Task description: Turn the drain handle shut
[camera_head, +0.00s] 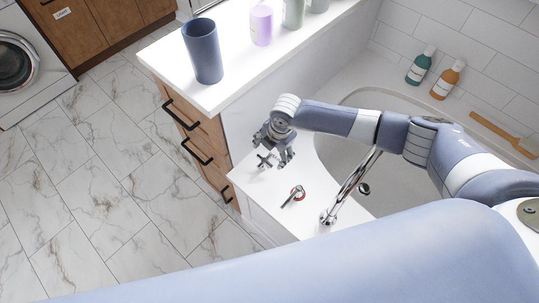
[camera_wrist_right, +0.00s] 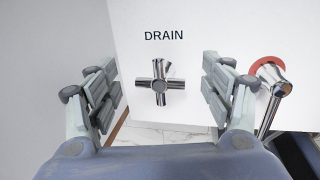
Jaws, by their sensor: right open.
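The drain handle is a chrome cross-shaped knob (camera_wrist_right: 159,86) below the black word DRAIN on a white surface in the right wrist view. It also shows in the head view (camera_head: 265,161), at the left end of the tub's white ledge. My right gripper (camera_wrist_right: 160,92) is open, with one finger on each side of the handle and a gap on both sides. In the head view my right gripper (camera_head: 278,150) is close above the handle and partly covers it. I cannot tell whether the handle is turned open or shut. My left gripper is not in view.
A chrome lever with a red ring (camera_head: 297,194) stands just right of the handle, close to my right finger. A chrome spout (camera_head: 350,187) rises beyond it over the tub (camera_head: 345,155). A white counter (camera_head: 230,90) with a blue cup (camera_head: 203,52) stands behind.

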